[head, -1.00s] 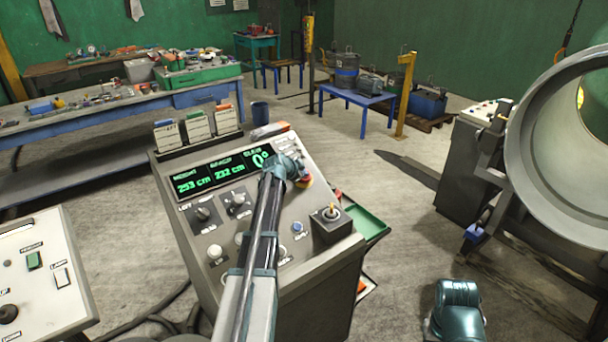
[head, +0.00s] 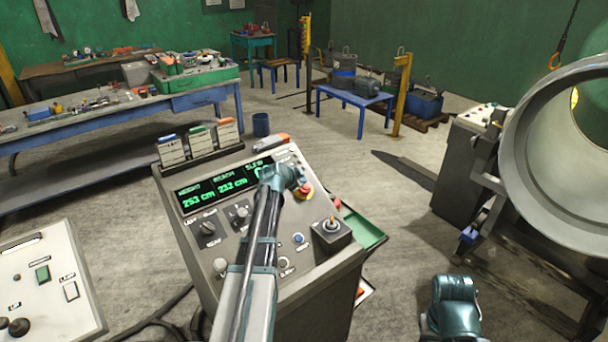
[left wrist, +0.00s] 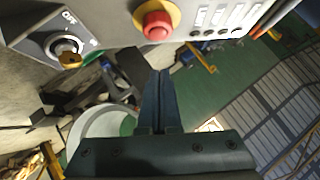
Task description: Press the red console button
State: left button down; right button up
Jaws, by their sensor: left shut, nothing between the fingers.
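The red button (head: 305,188) with its yellow collar is at the upper right of the grey sloping console (head: 230,285), just right of my left wrist in the head view. It also shows at the top of the left wrist view as a round red cap (left wrist: 157,26). My left gripper (left wrist: 161,73) is shut and empty, with its fingertips apart from the button in that picture. In the head view my wrist hides the fingertips and part of the console display. My right gripper is not in view.
A key switch (left wrist: 67,50) sits beside the button. A pale panel (head: 45,285) stands at left, a large metal drum (head: 520,160) at right. Open floor lies behind the console.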

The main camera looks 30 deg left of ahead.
pick_arm(q)
jog(key=p+v, duration=0.1)
jog(key=v, duration=0.3)
jog(key=shift+s+r+p, duration=0.15)
jog(key=shift+p, duration=0.15)
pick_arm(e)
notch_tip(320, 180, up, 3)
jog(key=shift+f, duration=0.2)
pick_arm(q)
jog(key=shift+d, duration=0.1)
